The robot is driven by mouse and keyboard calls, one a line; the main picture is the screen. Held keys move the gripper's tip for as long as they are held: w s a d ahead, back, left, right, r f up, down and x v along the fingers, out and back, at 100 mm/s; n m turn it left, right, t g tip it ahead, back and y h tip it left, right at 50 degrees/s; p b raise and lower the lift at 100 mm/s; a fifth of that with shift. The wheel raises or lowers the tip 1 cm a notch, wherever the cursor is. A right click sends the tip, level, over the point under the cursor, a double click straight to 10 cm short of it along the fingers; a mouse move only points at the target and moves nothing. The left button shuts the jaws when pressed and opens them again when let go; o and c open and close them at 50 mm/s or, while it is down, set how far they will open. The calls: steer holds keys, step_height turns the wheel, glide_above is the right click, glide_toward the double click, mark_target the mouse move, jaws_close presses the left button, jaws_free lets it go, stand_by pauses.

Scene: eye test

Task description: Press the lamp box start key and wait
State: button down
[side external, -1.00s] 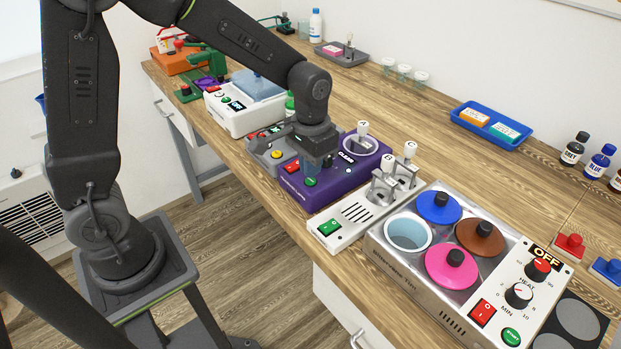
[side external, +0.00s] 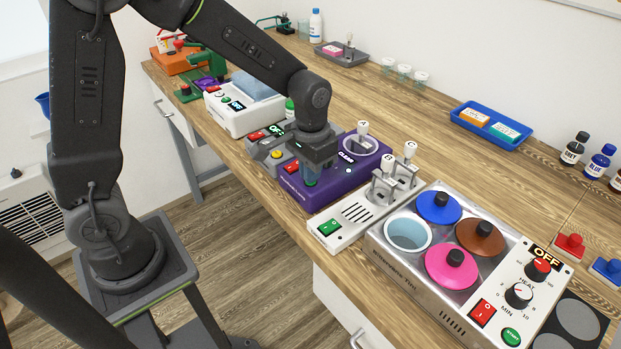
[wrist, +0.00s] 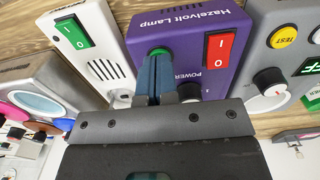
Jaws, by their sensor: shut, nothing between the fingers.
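The purple lamp box (side external: 322,199), labelled Hazelvolt Lamp in the wrist view (wrist: 196,34), sits on the bench. Its small display (side external: 346,157) reads CLEAR. Its green start key (wrist: 157,50) is mostly covered by my fingertips. The red power rocker (wrist: 219,49) is beside the key, clear of my fingers. My gripper (side external: 311,181) is shut and empty, pointing down, with its blue-grey tips (wrist: 157,58) at the green key. The tips look to be on the key; I cannot tell whether it is pressed in. A vial labelled A (side external: 362,130) stands at the box's round well.
A white box with a green rocker (side external: 329,227) and labelled vials stands close to the right. The steel bath (side external: 385,250) with coloured lids is beyond it. A grey box with a yellow TEST key (wrist: 283,37) is close on the other side. The bench behind is mostly free.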

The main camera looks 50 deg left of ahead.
steer(key=shift+f, duration=0.25)
step_height(320, 180, up, 8)
stand_by(1.2)
steer(key=s+r+t, duration=0.2)
steer(key=s+r, duration=0.1)
steer(key=s, duration=0.5)
steer(key=s+a+r+t, duration=0.1)
steer(key=s+r+t, duration=0.2)
steer(key=s, duration=0.5)
steer(key=shift+a+r+t, duration=0.2)
steer(key=shift+r+t, duration=0.1)
steer(key=shift+r, duration=0.3)
